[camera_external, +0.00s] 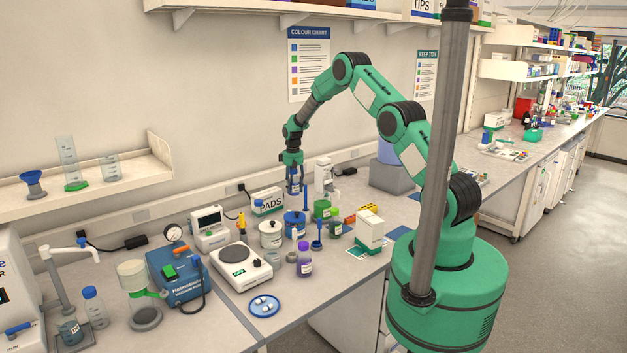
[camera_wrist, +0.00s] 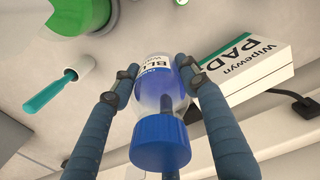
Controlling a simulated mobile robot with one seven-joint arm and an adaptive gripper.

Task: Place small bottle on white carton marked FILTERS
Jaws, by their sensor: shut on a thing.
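My gripper (camera_external: 293,186) hangs pointing down above the bench, by the wall behind the crowded glassware. In the wrist view my gripper (camera_wrist: 158,72) is shut on a small clear bottle (camera_wrist: 155,105) with a blue cap and a partly readable white label. One finger lies on each side of its body, and the cap faces the camera. In the external view the bottle is hard to tell apart from the blue fingers. A white carton with green edging (camera_external: 370,230) stands at the bench's front right; its marking cannot be read. It is right of and nearer the camera than my gripper.
A white carton marked PADS (camera_external: 268,202) stands against the wall just left of my gripper; it also shows in the wrist view (camera_wrist: 245,55). A blue pot (camera_external: 295,221), a green pot (camera_external: 322,208) and a purple-capped bottle (camera_external: 304,262) crowd the bench below.

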